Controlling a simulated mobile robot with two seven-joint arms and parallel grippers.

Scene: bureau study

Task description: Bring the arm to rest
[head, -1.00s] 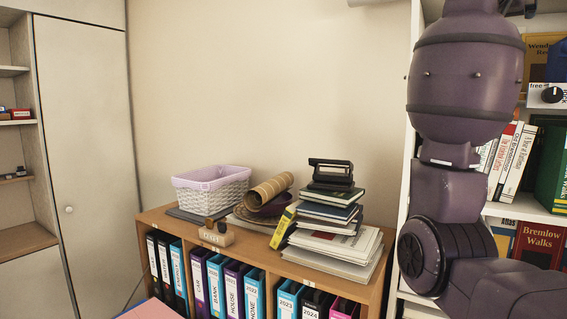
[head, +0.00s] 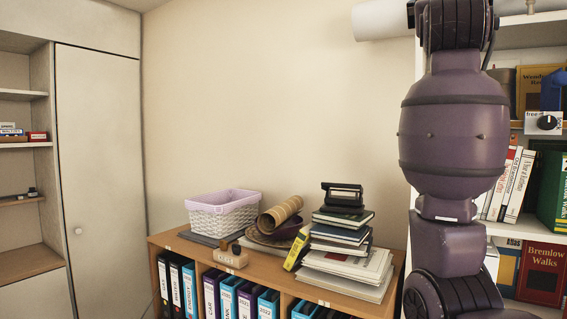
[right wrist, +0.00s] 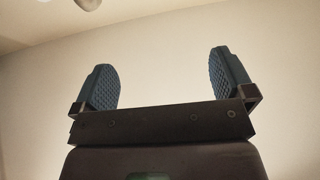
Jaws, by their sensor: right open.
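My right arm (head: 453,135) rises upright on the right of the head view, in front of the bookshelf. Its gripper is out of the head view's frame. In the right wrist view my right gripper (right wrist: 167,80) is open, with its two blue ribbed fingers wide apart and nothing between them. My left gripper is in neither view.
A low wooden cabinet (head: 172,242) holds several binders. A bookshelf (head: 511,228) stands close behind my right arm.

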